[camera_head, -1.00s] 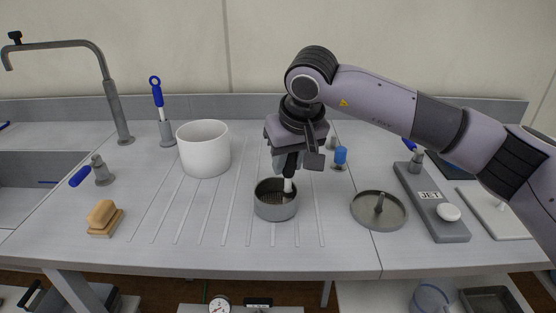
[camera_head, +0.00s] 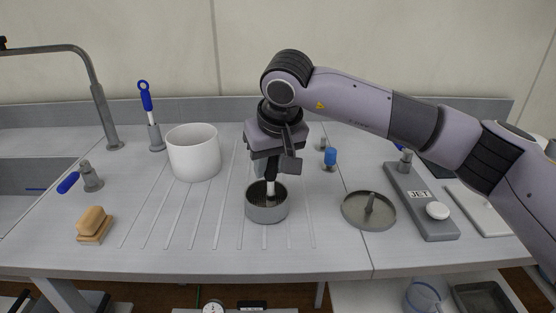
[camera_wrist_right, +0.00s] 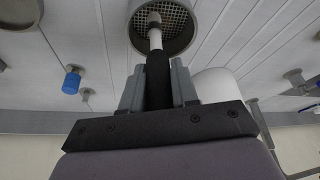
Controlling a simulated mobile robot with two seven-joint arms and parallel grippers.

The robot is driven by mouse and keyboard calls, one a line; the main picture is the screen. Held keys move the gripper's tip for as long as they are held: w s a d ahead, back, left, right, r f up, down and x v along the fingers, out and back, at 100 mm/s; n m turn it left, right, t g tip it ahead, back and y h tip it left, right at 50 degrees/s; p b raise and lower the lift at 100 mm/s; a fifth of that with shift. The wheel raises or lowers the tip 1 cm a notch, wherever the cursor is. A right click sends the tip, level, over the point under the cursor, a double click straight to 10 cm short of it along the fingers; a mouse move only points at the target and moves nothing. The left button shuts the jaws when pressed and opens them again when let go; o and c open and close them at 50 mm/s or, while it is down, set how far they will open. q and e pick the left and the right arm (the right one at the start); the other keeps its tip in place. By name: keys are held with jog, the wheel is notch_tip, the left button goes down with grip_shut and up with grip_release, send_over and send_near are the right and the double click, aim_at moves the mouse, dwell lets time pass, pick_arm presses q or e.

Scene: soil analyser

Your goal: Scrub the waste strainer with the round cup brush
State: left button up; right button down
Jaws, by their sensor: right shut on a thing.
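The waste strainer is a round grey metal cup (camera_head: 266,212) on the ribbed drainboard. In the right wrist view its mesh floor (camera_wrist_right: 178,18) shows inside the rim. My right gripper (camera_head: 265,172) is above the strainer, shut on the black handle of the round cup brush (camera_wrist_right: 158,80). The brush's pale shaft (camera_head: 270,188) points down into the strainer, and its small head (camera_wrist_right: 154,18) is over the mesh. I cannot tell for certain whether the head touches the mesh. My left gripper is not in view.
A white tub (camera_head: 194,154) stands behind and left of the strainer. A round grey lid with a knob (camera_head: 369,211) lies to the right, beside the JET stand (camera_head: 421,203). A blue-capped piece (camera_head: 330,159) stands behind. A wooden block brush (camera_head: 95,225) lies front left.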

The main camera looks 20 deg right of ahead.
jog(key=shift+a, duration=0.4)
jog(key=a, duration=0.2)
jog(key=shift+w+a, duration=0.3)
jog(key=shift+w, duration=0.1)
jog(key=shift+f, duration=0.15)
jog(key=shift+s+d, duration=0.1)
jog(key=shift+s+d, duration=0.25)
jog(key=shift+d, duration=1)
